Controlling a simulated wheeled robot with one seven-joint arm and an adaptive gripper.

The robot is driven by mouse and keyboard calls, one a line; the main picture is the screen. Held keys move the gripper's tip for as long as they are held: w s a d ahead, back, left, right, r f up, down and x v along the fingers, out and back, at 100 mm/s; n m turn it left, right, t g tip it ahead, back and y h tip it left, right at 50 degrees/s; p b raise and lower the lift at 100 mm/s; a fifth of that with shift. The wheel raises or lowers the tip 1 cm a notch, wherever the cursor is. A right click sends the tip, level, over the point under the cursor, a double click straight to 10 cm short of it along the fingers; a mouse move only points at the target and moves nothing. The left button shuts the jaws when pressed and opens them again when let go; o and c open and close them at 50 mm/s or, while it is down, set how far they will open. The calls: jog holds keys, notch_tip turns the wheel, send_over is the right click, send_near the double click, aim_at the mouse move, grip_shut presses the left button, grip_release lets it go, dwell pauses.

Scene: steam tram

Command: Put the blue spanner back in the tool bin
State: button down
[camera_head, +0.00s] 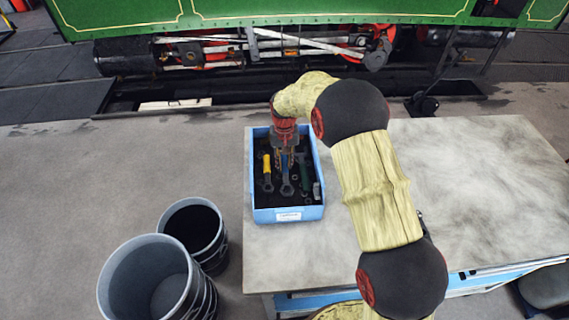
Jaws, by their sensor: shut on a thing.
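The blue spanner (286,183) points down into the tool bin, with its dark ring-like end lowest. My gripper (285,158) is above the bin and shut on the spanner's upper part. The fingertips are small and partly hidden by the wrist. The tool bin (290,215) is a light blue open box with a white label on its front wall, at the left edge of the table. I cannot tell whether the spanner touches the bin floor. A yellow-handled spanner (267,170) lies in the bin left of it, and a green-handled tool (305,175) lies right of it.
The bin stands on a grey table (480,180) whose right part is clear. My arm crosses above the table. Two grey buckets, a large one (118,280) and a smaller one (213,258), stand on the floor at left. A green steam tram (250,12) stands behind.

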jog(key=shift+f, duration=0.15)
jog(key=c, duration=1.7)
grip_release()
jog(key=shift+o, duration=0.3)
notch_tip(320, 180, up, 12)
jog(key=p, duration=0.1)
notch_tip(320, 180, up, 10)
jog(key=t, duration=0.1)
send_over(284, 165)
jog(key=s+d, duration=0.4)
jog(key=s, duration=0.2)
jog(key=s+d+r+t, duration=0.2)
jog(key=s+d+r, duration=0.3)
jog(key=s, duration=0.5)
jog(key=s+d+r+t, duration=0.1)
jog(key=s+d+r, duration=0.1)
jog(key=s+r, duration=0.6)
jog(key=s+d+f+t, duration=0.1)
jog(key=s, duration=0.5)
jog(key=s+d+f, duration=0.1)
jog(key=s+f, duration=0.1)
jog(key=s, duration=0.5)
jog(key=shift+s+d+f+t, duration=0.15)
jog(key=shift+d+f+t, duration=0.15)
jog(key=shift+d+t, duration=0.1)
